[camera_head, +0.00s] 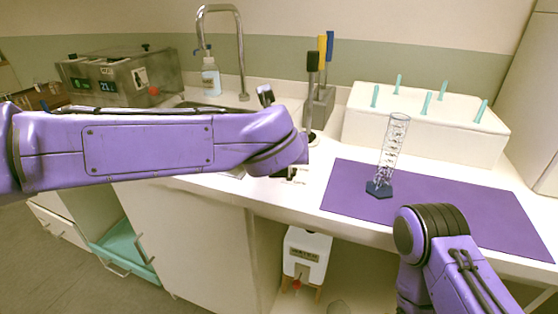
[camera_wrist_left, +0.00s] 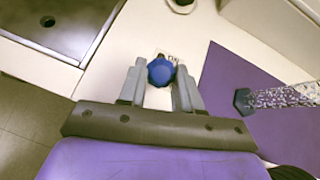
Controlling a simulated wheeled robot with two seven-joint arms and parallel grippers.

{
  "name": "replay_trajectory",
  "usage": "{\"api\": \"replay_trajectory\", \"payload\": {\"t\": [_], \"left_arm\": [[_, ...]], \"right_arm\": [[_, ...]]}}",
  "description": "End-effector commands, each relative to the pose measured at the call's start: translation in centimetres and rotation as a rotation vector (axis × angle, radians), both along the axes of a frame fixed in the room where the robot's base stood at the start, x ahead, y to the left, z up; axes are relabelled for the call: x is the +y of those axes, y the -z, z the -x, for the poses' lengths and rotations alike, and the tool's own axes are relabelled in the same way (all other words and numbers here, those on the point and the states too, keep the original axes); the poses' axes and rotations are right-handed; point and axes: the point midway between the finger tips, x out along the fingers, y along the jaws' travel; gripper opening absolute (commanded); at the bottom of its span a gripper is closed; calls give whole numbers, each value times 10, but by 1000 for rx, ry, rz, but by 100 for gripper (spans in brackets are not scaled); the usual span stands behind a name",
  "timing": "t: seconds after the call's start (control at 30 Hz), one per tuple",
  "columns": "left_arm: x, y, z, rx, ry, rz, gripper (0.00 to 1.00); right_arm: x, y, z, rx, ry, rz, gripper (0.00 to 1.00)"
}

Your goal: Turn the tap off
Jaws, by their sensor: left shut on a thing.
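A blue knob (camera_wrist_left: 160,71) sits between the fingertips of my left gripper (camera_wrist_left: 159,80) in the left wrist view. The gripper is shut on it, above the white counter. In the head view my left forearm reaches across from the left, and the gripper (camera_head: 287,172) is mostly hidden under its end, as is the knob.
The sink (camera_wrist_left: 62,28) lies left of the knob. A purple mat (camera_head: 440,205) bears a clear column on a blue base (camera_head: 379,189). A white block with teal pegs (camera_head: 420,128) stands behind it. A white container (camera_head: 307,250) stands below the counter.

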Motion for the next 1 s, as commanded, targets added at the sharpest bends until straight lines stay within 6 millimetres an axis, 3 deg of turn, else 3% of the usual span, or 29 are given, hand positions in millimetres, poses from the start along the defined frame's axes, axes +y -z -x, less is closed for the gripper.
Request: {"api": "replay_trajectory", "payload": {"t": [0.47,0.5,0.57,0.87,1.0], "left_arm": [[0,9,4,16,1,-10,0],[0,9,4,17,1,-11,36],[0,9,4,18,1,-10,56],[0,5,4,10,2,-6,58],[4,-7,16,8,2,-5,58]], "right_arm": [[0,3,0,0,0,0,67],[0,3,0,0,0,0,67],[0,3,0,0,0,0,67],[0,3,0,0,0,0,67],[0,4,0,0,0,0,67]]}}
